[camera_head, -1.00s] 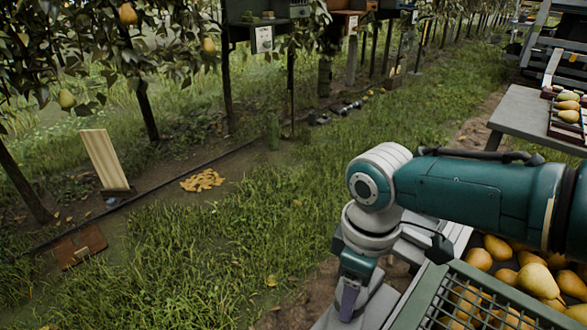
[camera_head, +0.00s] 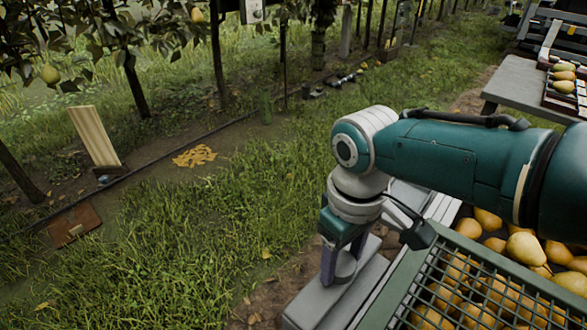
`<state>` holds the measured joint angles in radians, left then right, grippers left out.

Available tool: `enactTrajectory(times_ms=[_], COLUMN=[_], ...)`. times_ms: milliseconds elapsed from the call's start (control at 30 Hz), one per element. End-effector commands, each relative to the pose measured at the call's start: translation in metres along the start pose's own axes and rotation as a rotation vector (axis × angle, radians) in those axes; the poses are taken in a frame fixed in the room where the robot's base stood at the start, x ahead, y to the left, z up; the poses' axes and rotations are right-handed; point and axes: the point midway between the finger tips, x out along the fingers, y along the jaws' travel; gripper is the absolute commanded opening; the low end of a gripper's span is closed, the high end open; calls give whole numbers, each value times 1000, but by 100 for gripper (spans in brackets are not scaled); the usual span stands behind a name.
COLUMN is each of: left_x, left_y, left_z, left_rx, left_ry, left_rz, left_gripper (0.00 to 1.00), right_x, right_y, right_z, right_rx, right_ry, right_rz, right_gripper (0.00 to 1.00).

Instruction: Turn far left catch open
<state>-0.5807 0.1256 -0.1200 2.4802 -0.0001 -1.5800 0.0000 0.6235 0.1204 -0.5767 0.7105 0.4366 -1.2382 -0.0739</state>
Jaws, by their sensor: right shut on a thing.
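My right gripper (camera_head: 342,272) points down at the far left corner of the pear crate, over a grey ledge (camera_head: 315,305). Its dark purple fingers are shut on a small grey rounded piece, which looks like the far left catch (camera_head: 346,268). The fingers hide part of it, so I cannot tell how far it is turned. The crate has a green mesh lid or panel (camera_head: 440,232) with yellow pears (camera_head: 525,247) under and behind it. My left gripper is not in view.
A grey table (camera_head: 520,88) with a tray of pears (camera_head: 563,85) stands at the upper right. Grass fills the left and middle. A leaning board (camera_head: 94,136), a brown box-like piece (camera_head: 74,224) and a yellow pile (camera_head: 194,156) lie near the pear trees.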

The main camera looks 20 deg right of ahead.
Motion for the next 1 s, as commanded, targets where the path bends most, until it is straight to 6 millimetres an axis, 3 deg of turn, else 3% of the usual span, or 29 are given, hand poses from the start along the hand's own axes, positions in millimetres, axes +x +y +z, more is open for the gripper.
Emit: enactTrajectory(times_ms=[167,200,467,767,1000], left_x=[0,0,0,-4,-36], left_y=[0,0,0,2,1], left_z=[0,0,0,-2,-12], left_rx=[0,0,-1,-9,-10], left_ry=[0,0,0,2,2], left_rz=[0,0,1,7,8], left_gripper=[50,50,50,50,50], right_x=[-1,-1,0,-4,-50], right_y=[0,0,0,0,0], right_z=[-1,-1,0,0,-1], right_rx=[6,6,4,2,2], right_ry=[2,2,1,0,3], right_rz=[-2,-2,-1,-1,-1], right_gripper=[0,63,92,92,92])
